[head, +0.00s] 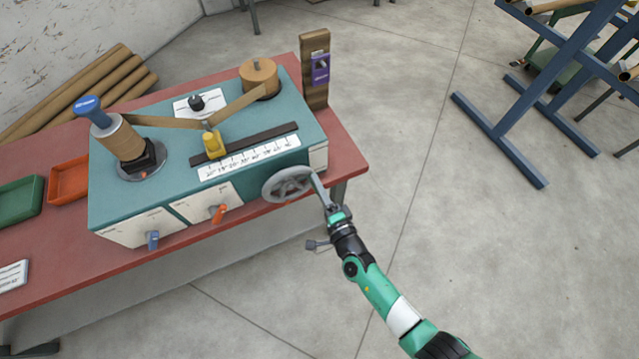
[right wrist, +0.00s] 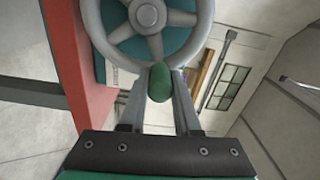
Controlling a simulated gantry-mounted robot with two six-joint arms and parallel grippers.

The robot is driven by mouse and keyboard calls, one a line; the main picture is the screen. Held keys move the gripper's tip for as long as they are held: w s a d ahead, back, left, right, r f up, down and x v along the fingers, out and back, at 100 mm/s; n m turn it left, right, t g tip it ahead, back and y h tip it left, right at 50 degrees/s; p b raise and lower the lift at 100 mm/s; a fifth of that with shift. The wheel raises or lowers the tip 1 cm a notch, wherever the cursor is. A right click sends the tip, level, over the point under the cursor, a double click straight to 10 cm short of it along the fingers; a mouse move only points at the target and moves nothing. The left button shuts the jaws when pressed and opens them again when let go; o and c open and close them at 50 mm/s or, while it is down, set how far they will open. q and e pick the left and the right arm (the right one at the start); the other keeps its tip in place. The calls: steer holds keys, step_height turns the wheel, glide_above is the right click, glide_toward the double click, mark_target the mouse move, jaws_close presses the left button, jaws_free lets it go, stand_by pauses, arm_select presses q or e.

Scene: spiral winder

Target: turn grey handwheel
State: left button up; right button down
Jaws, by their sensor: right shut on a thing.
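The grey handwheel (head: 287,184) sits at the front right corner of the teal spiral winder (head: 225,170). It has spokes and a round rim, and in the right wrist view the handwheel (right wrist: 148,62) fills the top of the picture. A green handle knob (right wrist: 160,83) stands at the wheel's rim nearest my gripper. My right gripper (head: 321,190) reaches the wheel from the lower right. In the right wrist view its fingers (right wrist: 160,100) are shut on the green knob, one on each side. My left gripper is not in view.
The winder stands on a red table (head: 345,150). On its top are a brown roll (head: 258,78), a yellow guide (head: 212,143) and a blue-topped spindle (head: 88,104). An orange lever (head: 218,214) is on its front. Open floor lies to the right, with a blue rack (head: 560,90) beyond.

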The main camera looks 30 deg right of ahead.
stand_by(0.4)
steer(key=c, duration=0.6)
jaws_free()
steer(key=s+p, duration=0.1)
steer(key=s, duration=0.3)
steer(key=s+p, duration=0.1)
steer(key=s, duration=0.2)
steer(key=s+p, duration=0.1)
steer(key=s, duration=0.3)
steer(key=shift+s+a+p, duration=0.3)
